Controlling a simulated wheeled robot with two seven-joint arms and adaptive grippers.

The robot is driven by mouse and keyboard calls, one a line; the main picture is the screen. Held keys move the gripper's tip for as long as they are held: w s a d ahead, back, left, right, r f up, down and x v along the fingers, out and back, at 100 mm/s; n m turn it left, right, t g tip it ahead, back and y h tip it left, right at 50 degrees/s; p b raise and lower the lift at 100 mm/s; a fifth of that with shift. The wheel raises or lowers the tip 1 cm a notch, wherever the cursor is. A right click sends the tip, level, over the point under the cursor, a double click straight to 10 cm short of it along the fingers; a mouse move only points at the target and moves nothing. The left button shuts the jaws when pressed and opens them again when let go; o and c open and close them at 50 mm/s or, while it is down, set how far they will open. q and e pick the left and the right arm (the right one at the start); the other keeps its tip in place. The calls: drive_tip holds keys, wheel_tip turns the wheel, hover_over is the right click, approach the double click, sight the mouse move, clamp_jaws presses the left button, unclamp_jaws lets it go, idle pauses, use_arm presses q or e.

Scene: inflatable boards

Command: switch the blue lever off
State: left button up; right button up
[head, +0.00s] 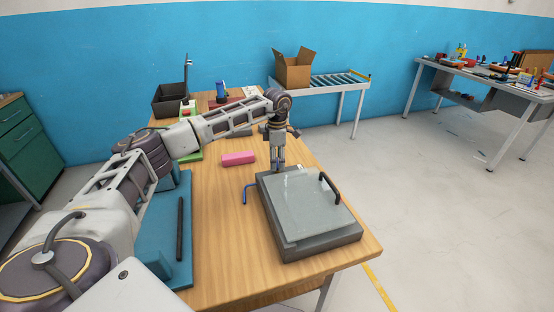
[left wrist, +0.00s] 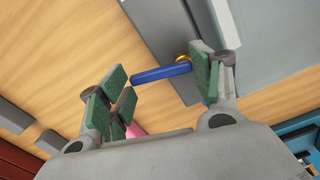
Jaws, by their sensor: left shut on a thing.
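My left gripper (head: 277,162) points down at the box's back left corner. In the left wrist view my left gripper (left wrist: 163,83) is shut on the lever, its pads held well apart. My right gripper is not in view.
The box has a pale lid (head: 305,205) with a black handle (head: 330,188). A teal board (head: 172,235) with a dark bar is at left.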

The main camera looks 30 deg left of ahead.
use_arm(q)
drive_tip(key=shift+n, duration=0.4)
drive_tip(key=shift+s+a+n+p, duration=0.15)
drive_tip(key=shift+n+p, duration=0.35)
drive_tip(key=shift+s+a+n, duration=0.1)
drive_tip(key=shift+n, duration=0.5)
drive_tip(key=o, duration=0.9)
drive_tip(key=shift+o, duration=0.6)
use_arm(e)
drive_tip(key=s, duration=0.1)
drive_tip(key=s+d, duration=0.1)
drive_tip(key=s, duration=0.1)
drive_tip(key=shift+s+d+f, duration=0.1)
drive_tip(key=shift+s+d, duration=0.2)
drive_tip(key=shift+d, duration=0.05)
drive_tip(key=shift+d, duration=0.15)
use_arm(q)
drive_tip(key=shift+r, duration=0.15)
